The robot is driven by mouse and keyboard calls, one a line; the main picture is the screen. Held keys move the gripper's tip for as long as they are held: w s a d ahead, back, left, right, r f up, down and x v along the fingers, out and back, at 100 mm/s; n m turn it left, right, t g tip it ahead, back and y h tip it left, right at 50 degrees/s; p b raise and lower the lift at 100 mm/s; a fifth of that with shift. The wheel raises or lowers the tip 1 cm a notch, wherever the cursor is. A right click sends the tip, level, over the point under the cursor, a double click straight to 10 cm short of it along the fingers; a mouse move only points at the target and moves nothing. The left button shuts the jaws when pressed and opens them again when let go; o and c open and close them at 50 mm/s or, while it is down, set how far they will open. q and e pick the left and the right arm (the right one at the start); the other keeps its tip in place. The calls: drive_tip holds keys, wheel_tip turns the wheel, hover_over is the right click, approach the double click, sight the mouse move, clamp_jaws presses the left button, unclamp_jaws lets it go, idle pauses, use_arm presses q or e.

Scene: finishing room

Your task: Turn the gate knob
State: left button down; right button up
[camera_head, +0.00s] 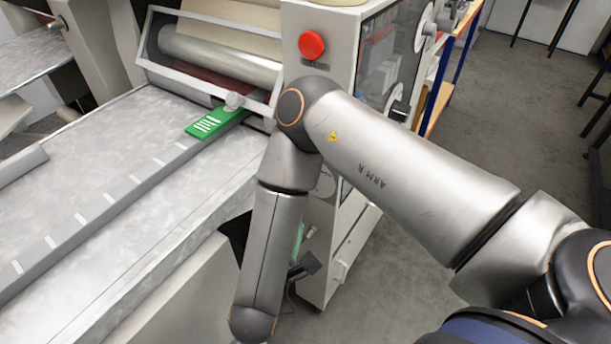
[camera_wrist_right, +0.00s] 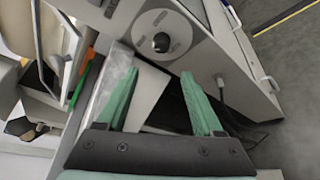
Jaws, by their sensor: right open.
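In the right wrist view, a black knob (camera_wrist_right: 161,42) sits at the centre of a round pale dial plate on the machine's side panel. Which knob is the gate knob is not marked legibly. My right gripper (camera_wrist_right: 159,73) has green fingers, spread apart with nothing between them. The knob appears beyond the fingertips, roughly in line with the gap, and apart from them. In the head view, the dial plate (camera_head: 325,186) shows only partly behind my right arm, and the right gripper is mostly hidden there. My left gripper is not in view.
The machine cabinet (camera_head: 322,85) carries a red button (camera_head: 312,45) and another black knob (camera_head: 398,110). A framed guard (camera_head: 180,77) covers a roller. A green block (camera_head: 215,122) lies on the long metal table (camera_head: 110,170). Open floor (camera_head: 500,130) lies to the right.

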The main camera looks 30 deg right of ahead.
drive_tip(key=p+x, duration=0.5)
drive_tip(key=x, duration=0.6)
drive_tip(key=shift+s+d, duration=0.2)
drive_tip(key=shift+d, duration=0.35)
drive_tip(key=shift+r, duration=0.1)
clamp_jaws()
idle(0.4)
